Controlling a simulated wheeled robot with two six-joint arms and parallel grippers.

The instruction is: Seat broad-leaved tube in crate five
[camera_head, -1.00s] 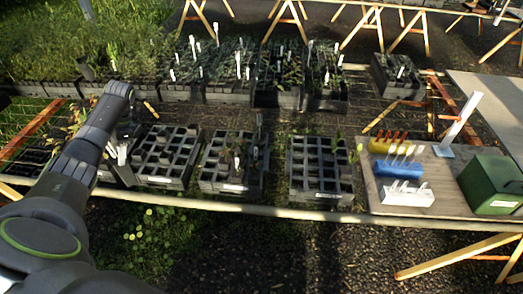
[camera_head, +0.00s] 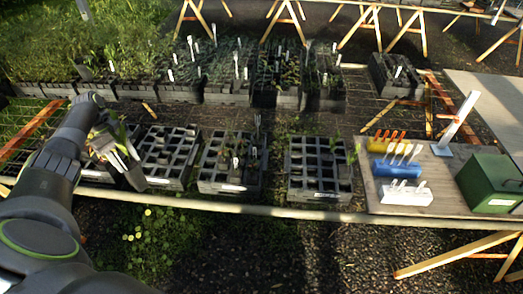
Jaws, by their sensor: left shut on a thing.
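My left gripper (camera_head: 107,142) is at the left of the head view, shut on a dark square tube (camera_head: 131,174) with broad green leaves. Pale strips show against the tube; the exact grip is partly hidden. Black gridded crates stand in a row: a mostly empty left one (camera_head: 148,165), a middle one (camera_head: 204,174) holding some plants, and a right one (camera_head: 293,180) with many empty cells. Their front labels are too small to read, so I cannot tell which is crate five. My right gripper is out of view.
A wooden board (camera_head: 440,200) at right carries a green box (camera_head: 492,183), a white label rack (camera_head: 405,194), a blue rack (camera_head: 396,170) and an upright white post (camera_head: 458,122). Full plant crates (camera_head: 228,98) stand behind. Gaps separate the front crates.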

